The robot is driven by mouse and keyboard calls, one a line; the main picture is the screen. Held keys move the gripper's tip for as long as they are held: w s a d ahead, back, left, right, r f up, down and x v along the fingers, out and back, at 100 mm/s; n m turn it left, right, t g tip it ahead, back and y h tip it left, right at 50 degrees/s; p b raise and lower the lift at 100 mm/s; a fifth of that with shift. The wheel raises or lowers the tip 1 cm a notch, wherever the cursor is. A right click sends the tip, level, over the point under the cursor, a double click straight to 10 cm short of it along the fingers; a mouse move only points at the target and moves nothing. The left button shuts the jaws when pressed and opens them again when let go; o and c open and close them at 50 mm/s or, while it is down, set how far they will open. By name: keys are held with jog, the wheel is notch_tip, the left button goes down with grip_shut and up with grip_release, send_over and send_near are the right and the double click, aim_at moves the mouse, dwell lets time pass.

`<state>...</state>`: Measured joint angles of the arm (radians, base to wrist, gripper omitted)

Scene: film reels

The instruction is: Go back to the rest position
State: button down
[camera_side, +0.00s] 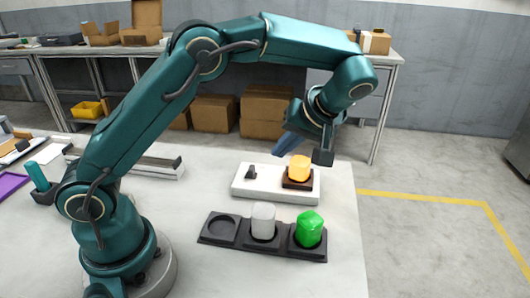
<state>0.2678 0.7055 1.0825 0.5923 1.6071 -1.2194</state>
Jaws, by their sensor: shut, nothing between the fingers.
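My gripper (305,147) hangs above the back of the white block, over the orange piece, and is shut with nothing held. The orange piece (299,166) stands upright on a dark brown square base on the white block (262,193). A black holder (220,241) with round wells lies in front of it. Its left well is empty, a light grey cylinder (263,219) stands in the middle well, and a green piece (309,229) with an angular top stands in the right well.
A small dark knob (251,172) sits on the white block's left part. A long grey rail (155,167) lies behind and left on the table. A purple tray (10,185) and a teal-handled item (38,178) are at far left. Bare table (345,240) lies right of the holder.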

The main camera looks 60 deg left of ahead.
dwell(0.3)
jog(key=s+a+r+m+t+h, duration=0.1)
jog(key=s+a+r+t+h, duration=0.15)
jog(key=s+r, duration=0.65)
jog(key=s+d+f+m+t+h, duration=0.4)
jog(key=s+d+f+m+h, duration=0.1)
jog(key=m, duration=0.4)
jog(key=shift+s+d+f, duration=0.15)
jog(key=shift+s+d, duration=0.7)
jog(key=shift+s, duration=0.25)
